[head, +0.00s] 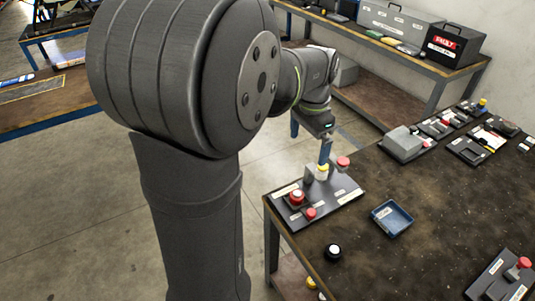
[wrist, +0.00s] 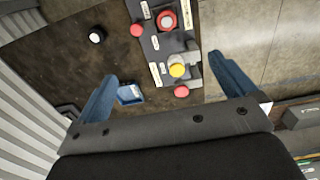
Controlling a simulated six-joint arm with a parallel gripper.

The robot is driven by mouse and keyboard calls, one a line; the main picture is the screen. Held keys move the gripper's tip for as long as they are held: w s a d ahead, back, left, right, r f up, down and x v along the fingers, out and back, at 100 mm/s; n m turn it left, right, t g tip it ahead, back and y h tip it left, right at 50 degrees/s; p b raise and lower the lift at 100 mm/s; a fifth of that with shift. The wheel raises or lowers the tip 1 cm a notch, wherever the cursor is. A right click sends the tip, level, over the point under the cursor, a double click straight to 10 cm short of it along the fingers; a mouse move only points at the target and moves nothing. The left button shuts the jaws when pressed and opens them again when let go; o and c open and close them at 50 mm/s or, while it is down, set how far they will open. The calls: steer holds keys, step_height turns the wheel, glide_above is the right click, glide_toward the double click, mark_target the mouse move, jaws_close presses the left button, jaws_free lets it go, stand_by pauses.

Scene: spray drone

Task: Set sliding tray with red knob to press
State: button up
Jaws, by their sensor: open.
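A dark control panel (head: 328,203) with white labels lies on the near-left corner of the dark table. It carries a large red button (head: 297,196), a red knob (head: 311,213) at its front edge, a grey block with a yellow knob (head: 322,169), and another red knob (head: 343,162) at its far end. I cannot tell which red knob belongs to the sliding tray. My gripper (head: 325,151) is above and behind the panel's far end. In the wrist view my gripper (wrist: 168,67) is open, fingers wide apart, with the yellow knob (wrist: 178,71) seen between them; nothing is held.
A small blue tray (head: 392,218) and a round black-and-white button (head: 333,252) stand right of and in front of the panel. A device with a red knob (head: 524,263) is at the front right. Several grey devices (head: 403,144) line the back. The table's middle is clear.

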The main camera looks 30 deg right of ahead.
mark_target(312, 212)
steer(key=shift+c, duration=1.1)
steer(key=s+f, duration=0.1)
steer(key=s, duration=0.1)
steer(key=s+f, duration=0.3)
steer(key=s, duration=0.1)
steer(key=shift+f, duration=0.15)
steer(key=c, duration=0.9)
step_height(312, 212, down, 17)
steer(key=shift+f, duration=0.1)
steer(key=shift+c, duration=0.3)
jaws_close()
